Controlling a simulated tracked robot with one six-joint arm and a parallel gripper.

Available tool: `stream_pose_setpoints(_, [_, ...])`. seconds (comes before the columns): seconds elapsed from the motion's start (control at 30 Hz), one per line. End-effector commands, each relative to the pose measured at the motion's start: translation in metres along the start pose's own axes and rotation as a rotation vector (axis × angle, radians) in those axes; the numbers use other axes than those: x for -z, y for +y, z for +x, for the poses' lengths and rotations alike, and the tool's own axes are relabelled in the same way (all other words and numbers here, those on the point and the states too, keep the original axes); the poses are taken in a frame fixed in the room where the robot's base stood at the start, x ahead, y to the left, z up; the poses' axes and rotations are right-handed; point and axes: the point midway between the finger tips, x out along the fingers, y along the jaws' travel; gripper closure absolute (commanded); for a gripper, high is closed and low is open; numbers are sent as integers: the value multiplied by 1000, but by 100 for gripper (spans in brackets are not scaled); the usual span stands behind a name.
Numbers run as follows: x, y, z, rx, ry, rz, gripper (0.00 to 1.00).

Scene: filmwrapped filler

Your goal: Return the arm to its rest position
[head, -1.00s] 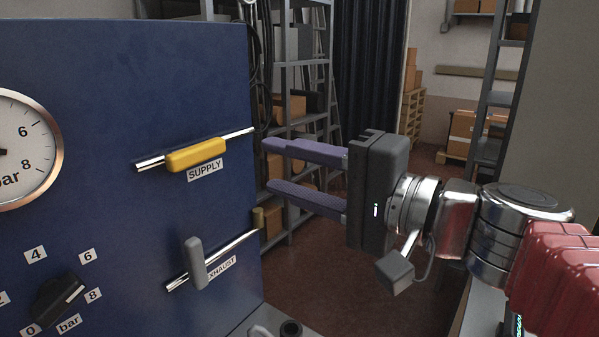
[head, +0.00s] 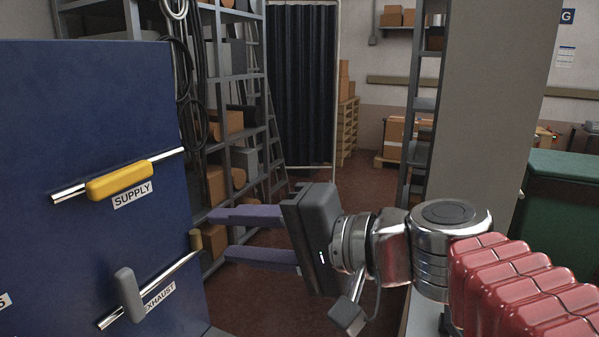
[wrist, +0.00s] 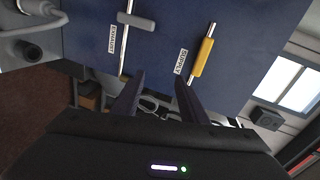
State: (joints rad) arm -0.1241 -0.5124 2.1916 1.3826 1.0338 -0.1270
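My gripper (head: 220,234) is open, its two purple fingers apart with nothing between them. In the head view it is just right of the blue panel (head: 90,110), near the height of the EXHAUST rod's end. In the wrist view the gripper (wrist: 158,82) points toward the panel (wrist: 155,55). The yellow SUPPLY handle (head: 119,181) sits on a slanted chrome rod; it also shows in the wrist view (wrist: 203,57). The grey EXHAUST handle (head: 130,295) sits on a lower rod and also shows in the wrist view (wrist: 137,22). No finger visibly touches either handle.
Shelving (head: 235,100) with boxes and hanging cables stands behind the panel. A dark curtain (head: 300,85) hangs at the back. A grey column (head: 485,110) and a green cabinet (head: 560,200) are on the right. Open reddish floor (head: 365,195) lies behind my gripper.

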Motion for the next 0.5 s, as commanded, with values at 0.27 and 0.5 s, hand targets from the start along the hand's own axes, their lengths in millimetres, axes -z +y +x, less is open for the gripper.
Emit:
stream_pose_setpoints(0.27, [-7,97,-16,-316,3,-108,61])
stream_pose_setpoints(0.5, [-6,172,-51,-581,12,-220,61])
